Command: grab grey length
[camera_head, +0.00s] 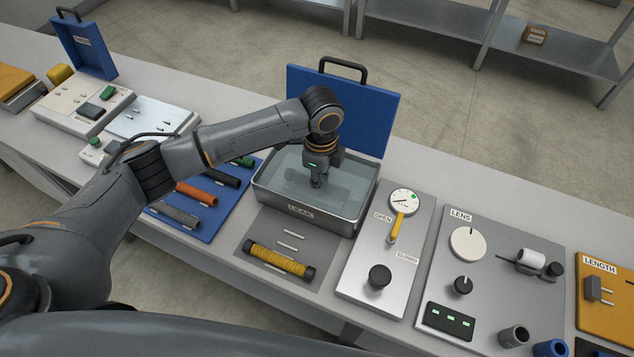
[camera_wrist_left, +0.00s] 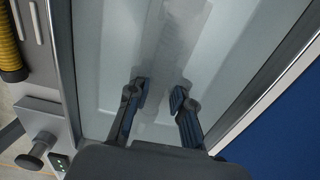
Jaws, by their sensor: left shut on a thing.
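A grey length (camera_head: 175,214) lies at the near end of a blue tray (camera_head: 205,232), left of the water tank. My left gripper (camera_head: 318,182) points down into the metal tank (camera_head: 348,226) labelled LEAK, well to the right of the grey length. In the left wrist view the two fingertips (camera_wrist_left: 160,95) stand apart over the tank, with a pale, blurred strip between and beyond them. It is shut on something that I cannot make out. My right gripper is out of view.
Orange (camera_head: 196,193), black (camera_head: 222,176) and green (camera_head: 243,161) lengths share the blue tray. A yellow corrugated length (camera_head: 279,260) lies in front of the tank. A blue lid (camera_head: 365,110) stands up behind it. A dial panel (camera_head: 385,290) is at its right.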

